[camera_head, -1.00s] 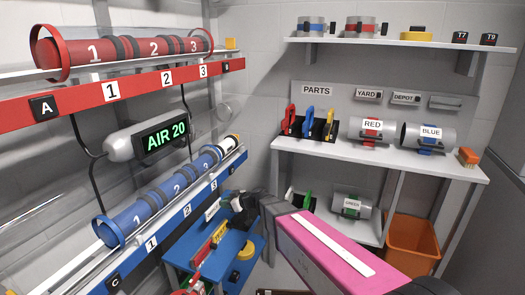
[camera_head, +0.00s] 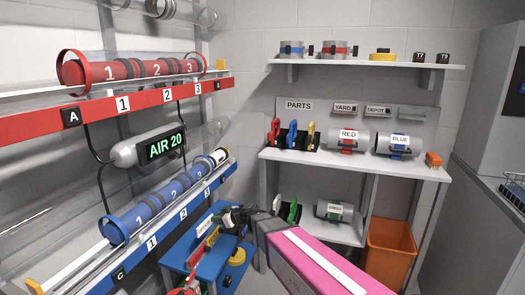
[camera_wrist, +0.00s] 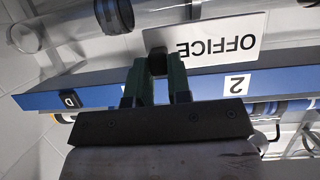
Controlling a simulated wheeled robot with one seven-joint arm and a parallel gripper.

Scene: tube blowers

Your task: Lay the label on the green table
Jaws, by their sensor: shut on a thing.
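My gripper (camera_wrist: 155,72) is shut on a white label (camera_wrist: 218,42) with the word OFFICE, upside down in the wrist view. The fingers pinch it near its lower left edge, and it sticks out beyond them. In the head view my gripper (camera_head: 232,218) is a dark shape above the blue table (camera_head: 235,268); which of the pale shapes there is the held label I cannot tell. No green table shows in either view.
The red rail (camera_head: 140,108) and blue tube (camera_head: 160,200) line the left wall. A parts shelf (camera_head: 350,167) with red and blue canisters stands ahead. An orange bin (camera_head: 388,252) is below it. A grey cabinet (camera_head: 490,150) stands at the right.

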